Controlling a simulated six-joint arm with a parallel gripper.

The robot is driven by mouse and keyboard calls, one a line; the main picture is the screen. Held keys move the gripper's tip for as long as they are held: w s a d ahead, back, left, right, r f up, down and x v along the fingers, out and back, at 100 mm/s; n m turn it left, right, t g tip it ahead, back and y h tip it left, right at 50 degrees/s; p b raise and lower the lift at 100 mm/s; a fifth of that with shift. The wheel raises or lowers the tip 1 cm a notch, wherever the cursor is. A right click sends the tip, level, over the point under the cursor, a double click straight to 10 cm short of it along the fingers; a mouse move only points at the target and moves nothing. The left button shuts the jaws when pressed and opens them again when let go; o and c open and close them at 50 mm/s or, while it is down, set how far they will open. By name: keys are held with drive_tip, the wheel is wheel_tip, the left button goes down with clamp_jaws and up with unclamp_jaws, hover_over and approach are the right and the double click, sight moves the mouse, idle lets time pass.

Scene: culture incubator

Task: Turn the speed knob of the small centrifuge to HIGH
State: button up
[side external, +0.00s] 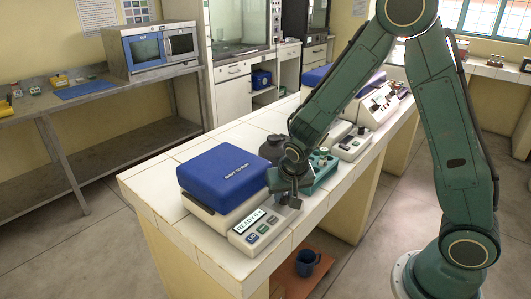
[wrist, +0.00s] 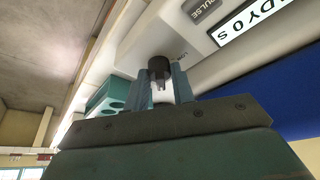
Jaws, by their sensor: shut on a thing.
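The small centrifuge has a blue lid (side external: 222,172) and a pale front panel (side external: 246,238) with a lit display (side external: 248,221) that reads "READY" and some small characters. It stands near the front edge of the tiled bench. My gripper (side external: 288,198) is at the right end of this panel. In the wrist view the dark speed knob (wrist: 160,68) sits between the two fingers of my gripper (wrist: 161,88), which are shut on it. A small label, apparently LOW, is printed beside the knob. The knob's pointer and the HIGH mark cannot be made out.
A white device (side external: 352,146) is further right. A blue mug (side external: 306,262) is on the shelf below. The bench's left front corner is clear.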

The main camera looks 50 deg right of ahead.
drive_tip(key=shift+a+m+g+h, duration=0.1)
drive_tip(key=shift+m+g+h, duration=0.4)
drive_tip(key=shift+m, duration=1.3)
drive_tip(key=o, duration=1)
drive_tip(key=shift+r, duration=0.2)
drive_tip(key=v, duration=1.3)
drive_tip(key=shift+a+r, duration=0.1)
drive_tip(key=shift+r, duration=0.1)
drive_tip(key=shift+s, duration=0.1)
